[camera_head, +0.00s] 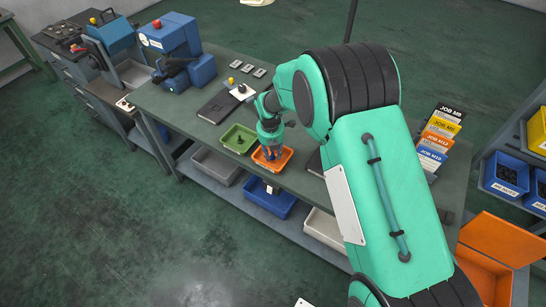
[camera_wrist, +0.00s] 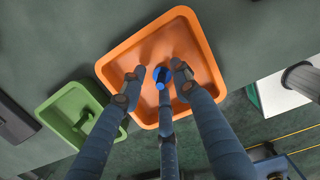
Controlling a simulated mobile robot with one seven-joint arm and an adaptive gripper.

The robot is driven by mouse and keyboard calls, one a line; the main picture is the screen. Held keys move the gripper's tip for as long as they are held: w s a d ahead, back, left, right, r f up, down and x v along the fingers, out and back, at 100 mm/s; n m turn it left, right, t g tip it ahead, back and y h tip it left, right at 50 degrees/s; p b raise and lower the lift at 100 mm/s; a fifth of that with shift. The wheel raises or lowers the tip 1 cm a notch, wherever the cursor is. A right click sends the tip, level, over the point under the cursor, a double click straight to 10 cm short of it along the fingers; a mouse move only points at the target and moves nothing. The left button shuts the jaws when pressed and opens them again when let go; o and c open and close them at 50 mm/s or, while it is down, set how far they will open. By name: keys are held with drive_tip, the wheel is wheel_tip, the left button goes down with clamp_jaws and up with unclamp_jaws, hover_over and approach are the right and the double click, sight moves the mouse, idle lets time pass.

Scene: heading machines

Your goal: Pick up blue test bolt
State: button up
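The blue test bolt (camera_wrist: 162,76) is in the orange tray (camera_wrist: 120,68), seen end-on in the wrist view with its round blue head toward the camera. My three-fingered gripper (camera_wrist: 159,78) is above the tray, its fingertips spread around the bolt. A gap shows between the left fingertip and the bolt; the other two fingertips are close to it, and I cannot tell whether they touch. In the head view my gripper (camera_head: 271,150) points down into the orange tray (camera_head: 286,163), and its fingers hide most of the bolt.
Job cards (camera_head: 436,135) stand at the right. Blue (camera_head: 268,201) and grey bins (camera_head: 216,165) sit on the shelf below.

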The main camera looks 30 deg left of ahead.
sight(273, 153)
drive_tip(key=shift+c, duration=0.3)
clamp_jaws()
drive_tip(key=shift+r, duration=0.1)
drive_tip(key=shift+r, duration=0.8)
wheel_tip(273, 153, up, 2)
drive_tip(key=shift+r, duration=0.1)
drive_tip(key=s+d+r, duration=0.1)
drive_tip(key=s+d, duration=1)
drive_tip(key=shift+d+p, duration=0.25)
drive_tip(key=shift+p, duration=0.15)
